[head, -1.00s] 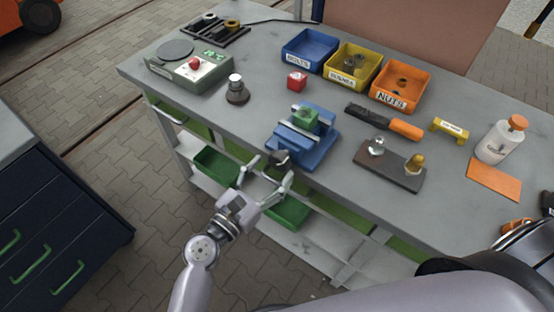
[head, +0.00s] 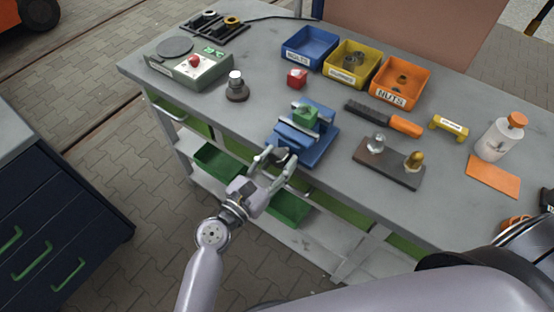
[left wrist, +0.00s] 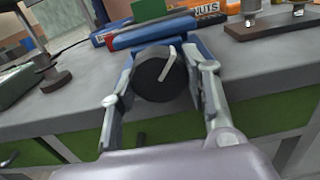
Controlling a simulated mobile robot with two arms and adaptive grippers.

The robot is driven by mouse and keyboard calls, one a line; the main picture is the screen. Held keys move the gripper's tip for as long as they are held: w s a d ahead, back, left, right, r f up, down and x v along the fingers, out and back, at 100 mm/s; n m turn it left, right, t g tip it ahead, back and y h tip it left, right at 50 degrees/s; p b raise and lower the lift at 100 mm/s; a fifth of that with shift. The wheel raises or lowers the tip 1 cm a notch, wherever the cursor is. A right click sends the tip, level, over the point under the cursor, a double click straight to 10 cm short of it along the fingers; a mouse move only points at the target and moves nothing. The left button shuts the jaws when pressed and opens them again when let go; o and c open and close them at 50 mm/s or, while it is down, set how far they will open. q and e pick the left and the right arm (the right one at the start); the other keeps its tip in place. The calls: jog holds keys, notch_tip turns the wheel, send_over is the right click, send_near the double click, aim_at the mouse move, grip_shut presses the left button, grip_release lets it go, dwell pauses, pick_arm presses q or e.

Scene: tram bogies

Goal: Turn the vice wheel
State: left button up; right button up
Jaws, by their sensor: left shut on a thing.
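The blue vice (head: 316,143) stands at the front edge of the workbench, with a green block (head: 305,115) in its jaws. Its black wheel (head: 281,155) faces out over the edge. In the left wrist view the wheel (left wrist: 158,75) is a dark disc with a light handle bar. My left gripper (head: 276,161) is at the wheel, one finger on each side, shut on it. The fingers partly hide the wheel in the head view. My right gripper is not clearly in view.
Blue (head: 309,48), yellow (head: 352,64) and orange (head: 400,82) bins stand behind the vice. A control box (head: 190,70) is to the left. A brush (head: 384,119) and a dark plate (head: 388,166) lie to the right. Green trays (head: 290,210) sit on the shelf below.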

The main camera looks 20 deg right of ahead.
pick_arm(q)
jog(key=c, duration=0.5)
jog(key=shift+o, duration=0.2)
jog(key=shift+m, duration=0.4)
